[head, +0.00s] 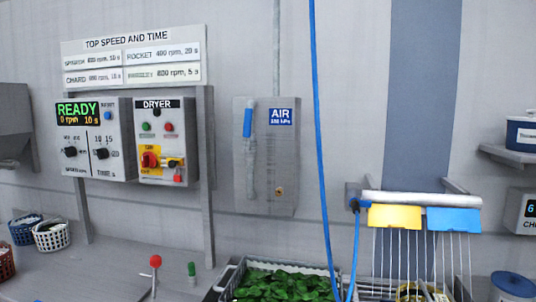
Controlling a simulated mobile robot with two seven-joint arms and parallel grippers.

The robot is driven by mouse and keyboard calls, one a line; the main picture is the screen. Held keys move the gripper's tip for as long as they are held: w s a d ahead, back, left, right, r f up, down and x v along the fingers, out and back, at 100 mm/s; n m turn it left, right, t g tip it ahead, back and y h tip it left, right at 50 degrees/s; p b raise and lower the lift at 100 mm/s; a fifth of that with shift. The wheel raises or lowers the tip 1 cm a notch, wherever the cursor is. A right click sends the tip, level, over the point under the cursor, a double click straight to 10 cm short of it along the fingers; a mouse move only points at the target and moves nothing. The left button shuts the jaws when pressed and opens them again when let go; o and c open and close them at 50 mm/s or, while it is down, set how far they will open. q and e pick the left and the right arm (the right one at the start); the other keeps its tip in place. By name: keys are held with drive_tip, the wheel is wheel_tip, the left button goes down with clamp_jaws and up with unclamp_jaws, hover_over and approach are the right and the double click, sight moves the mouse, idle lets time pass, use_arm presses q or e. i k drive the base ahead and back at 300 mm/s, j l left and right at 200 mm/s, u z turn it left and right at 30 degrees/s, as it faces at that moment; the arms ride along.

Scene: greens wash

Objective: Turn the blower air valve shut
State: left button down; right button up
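A grey wall panel (267,150) with a blue AIR label (281,116) hangs right of the dryer box. On its left side a blue lever handle (247,122) stands upright, in line with a grey tube (251,170) below it. A small brass fitting (279,191) is low on the panel. I take the blue handle to be the air valve. A blue hose (317,110) hangs in front of the wall, right of the panel, and does not cover the handle. Neither of my grippers is in view.
The dryer control box (162,142) and READY display (79,113) are to the left. A crate of greens (228,282) is below the panel. A red-knobbed lever (155,262) and a green-topped one (192,269) rise nearby. A rail with yellow and blue blocks (422,199) is right.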

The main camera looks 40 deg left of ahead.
sight(249, 112)
drive_tip(key=j+u, duration=0.2)
drive_tip(key=u, duration=1.3)
drive_tip(key=i+l, duration=0.05)
drive_tip(key=l, duration=0.05)
